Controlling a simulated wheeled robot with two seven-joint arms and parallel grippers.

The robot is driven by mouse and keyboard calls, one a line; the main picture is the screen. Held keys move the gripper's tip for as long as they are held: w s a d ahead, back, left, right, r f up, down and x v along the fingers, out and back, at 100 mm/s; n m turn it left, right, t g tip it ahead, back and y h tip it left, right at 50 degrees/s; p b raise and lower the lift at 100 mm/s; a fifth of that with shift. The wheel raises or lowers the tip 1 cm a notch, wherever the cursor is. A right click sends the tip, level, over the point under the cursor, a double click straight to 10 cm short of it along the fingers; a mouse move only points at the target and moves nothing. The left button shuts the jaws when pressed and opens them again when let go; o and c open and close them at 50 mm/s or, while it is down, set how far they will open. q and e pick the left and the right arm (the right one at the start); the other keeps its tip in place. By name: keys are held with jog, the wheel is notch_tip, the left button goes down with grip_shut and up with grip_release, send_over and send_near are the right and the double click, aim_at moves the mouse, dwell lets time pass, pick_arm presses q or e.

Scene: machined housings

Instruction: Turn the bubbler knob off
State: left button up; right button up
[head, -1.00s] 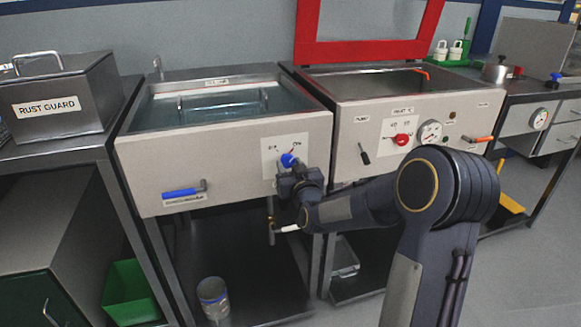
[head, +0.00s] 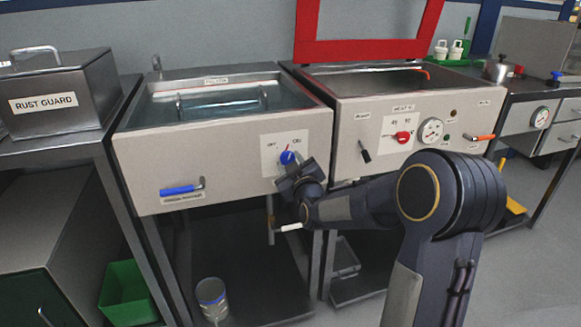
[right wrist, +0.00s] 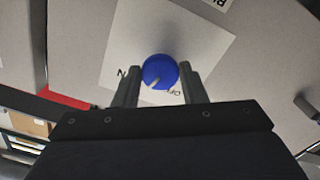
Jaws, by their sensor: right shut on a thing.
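The blue bubbler knob (head: 287,157) is on a white label plate (head: 270,166) at the right of the front panel of the left, water-filled tank (head: 225,155). The plate reads OFF at left and ON at right, with a red line above the knob. My right gripper (head: 291,168) is at the knob from below right. In the right wrist view the knob (right wrist: 160,70) sits between the two fingers (right wrist: 161,80), which are shut on it. Its pale pointer mark shows between the upside-down labels. My left gripper is in neither view.
A blue-handled lever (head: 180,190) is low on the same panel. The tank to the right has a red knob (head: 403,137), a dial (head: 431,130) and a black lever (head: 364,152). A can (head: 212,298) stands on the shelf below. A RUST GUARD box (head: 58,98) is at left.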

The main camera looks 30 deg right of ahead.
jog(key=n, duration=0.5)
jog(key=shift+n, duration=0.3)
jog(key=n+p, duration=0.1)
jog(key=n, duration=0.5)
jog(key=shift+r+n, duration=0.1)
jog(key=shift+n, duration=0.2)
jog(key=o, duration=1)
jog(key=shift+c, duration=0.2)
jog(key=p+v, duration=0.1)
jog(key=v, duration=0.6)
jog(key=shift+s, duration=0.4)
